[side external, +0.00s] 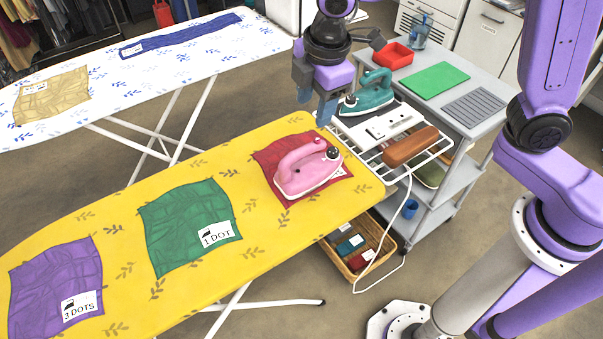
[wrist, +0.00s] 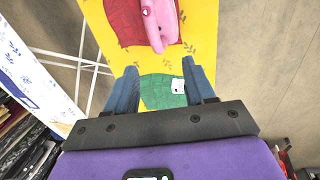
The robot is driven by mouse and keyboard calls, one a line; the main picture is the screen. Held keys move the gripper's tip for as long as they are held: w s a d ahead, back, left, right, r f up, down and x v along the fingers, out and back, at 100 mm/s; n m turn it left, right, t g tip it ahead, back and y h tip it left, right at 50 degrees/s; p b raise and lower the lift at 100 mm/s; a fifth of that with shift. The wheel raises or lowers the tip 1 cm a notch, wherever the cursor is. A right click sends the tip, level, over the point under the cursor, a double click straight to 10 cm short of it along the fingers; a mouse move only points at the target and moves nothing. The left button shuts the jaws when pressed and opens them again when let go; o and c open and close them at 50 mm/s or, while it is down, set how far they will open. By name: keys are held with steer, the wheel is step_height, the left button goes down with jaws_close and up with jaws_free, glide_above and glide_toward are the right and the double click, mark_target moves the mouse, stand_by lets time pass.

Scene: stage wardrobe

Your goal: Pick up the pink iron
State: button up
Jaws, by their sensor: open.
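The pink iron (side external: 308,172) stands flat on a red cloth (side external: 268,160) at the right end of the yellow ironing board (side external: 200,175). In the wrist view the iron (wrist: 158,22) is at the top, partly cut off by the frame edge, beyond my fingertips. My gripper (side external: 314,104) is open and empty, pointing down, above the board's far edge and higher than the iron. In the wrist view my open fingers (wrist: 160,70) frame a green cloth (wrist: 163,92) lying below. A teal iron (side external: 372,92) stands on the wire rack behind.
Green (side external: 185,225) and purple (side external: 55,285) cloths with dot labels lie on the yellow board. A white ironing board (side external: 200,60) stands behind. The rack (side external: 437,150) holds a brown block (side external: 410,146). A grey cart (side external: 483,125) carries a red tray (side external: 393,56) and a green mat (side external: 435,80).

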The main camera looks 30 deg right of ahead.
mark_target(300, 150)
steer(key=w+f, duration=0.1)
steer(key=f, duration=0.3)
steer(key=w+f, duration=0.1)
steer(key=f, duration=0.3)
steer(key=w+f, duration=0.1)
steer(key=f, duration=0.3)
steer(key=shift+w+a, duration=0.2)
steer(key=shift+a, duration=0.1)
steer(key=shift+w+d+f, duration=0.1)
steer(key=shift+w+f, duration=0.1)
steer(key=shift+f, duration=0.65)
steer(key=shift+w+d+f, duration=0.1)
steer(key=shift+w+f, duration=0.1)
steer(key=shift+f, duration=0.7)
steer(key=shift+w+d+f, duration=0.1)
steer(key=shift+w+f, duration=0.1)
steer(key=shift+f, duration=0.65)
steer(key=shift+c, duration=0.3)
steer(key=shift+a, duration=0.1)
jaws_close()
